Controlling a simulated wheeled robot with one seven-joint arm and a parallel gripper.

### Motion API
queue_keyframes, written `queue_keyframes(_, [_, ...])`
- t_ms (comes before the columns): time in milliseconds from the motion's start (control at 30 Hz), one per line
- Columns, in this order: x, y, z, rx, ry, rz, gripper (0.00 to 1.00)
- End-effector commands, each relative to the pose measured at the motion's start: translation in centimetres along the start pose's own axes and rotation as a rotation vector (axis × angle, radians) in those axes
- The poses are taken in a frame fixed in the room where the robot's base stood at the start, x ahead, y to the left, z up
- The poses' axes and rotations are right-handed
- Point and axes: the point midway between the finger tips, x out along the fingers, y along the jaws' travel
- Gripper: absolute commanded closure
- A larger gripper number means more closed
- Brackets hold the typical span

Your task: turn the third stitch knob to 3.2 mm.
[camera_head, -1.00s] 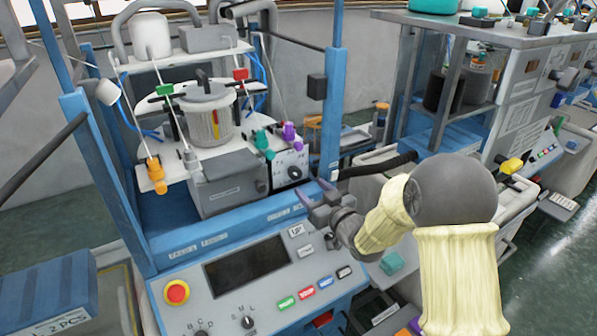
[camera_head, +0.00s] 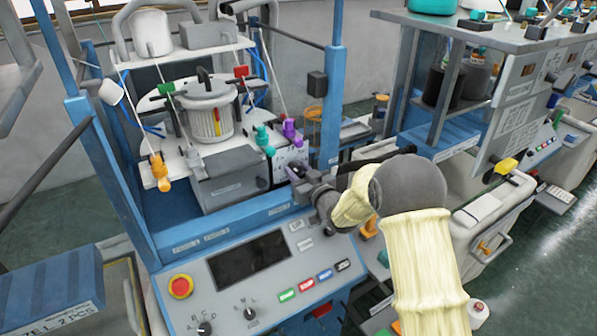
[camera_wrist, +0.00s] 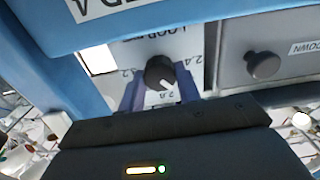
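A black stitch knob (camera_wrist: 160,72) with a white pointer sits on a white dial plate (camera_wrist: 182,46) in the wrist view. The pointer aims down and to the right in the picture. Scale numbers around it are small and partly hidden; I cannot read the setting surely. My gripper (camera_wrist: 160,92) is open, with one bluish finger on each side of the knob and small gaps showing. In the head view my gripper (camera_head: 300,179) is in front of the white dial panel (camera_head: 286,156) and hides the knob there.
The lower console has a dark screen (camera_head: 250,258), a red stop button (camera_head: 180,286) and several coloured buttons. A grey box (camera_head: 232,180) stands left of the dial panel. A blue post (camera_head: 331,110) rises behind my gripper. A second knob (camera_wrist: 263,65) shows in the wrist view.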

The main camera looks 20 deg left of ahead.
Motion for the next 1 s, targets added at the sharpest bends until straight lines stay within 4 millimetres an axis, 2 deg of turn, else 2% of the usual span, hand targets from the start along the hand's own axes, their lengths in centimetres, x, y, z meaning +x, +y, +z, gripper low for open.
queue_keyframes(33, [-0.01,0.01,-0.01,0.0,0.0,0.0,0.78])
queue_keyframes(100, [-0.01,0.02,-0.02,0.0,0.0,0.0,0.89])
queue_keyframes(567, [-0.05,0.12,0.11,0.069,0.002,0.002,0.89])
queue_keyframes(1000, [-0.08,0.29,0.25,0.385,0.003,0.003,0.89])
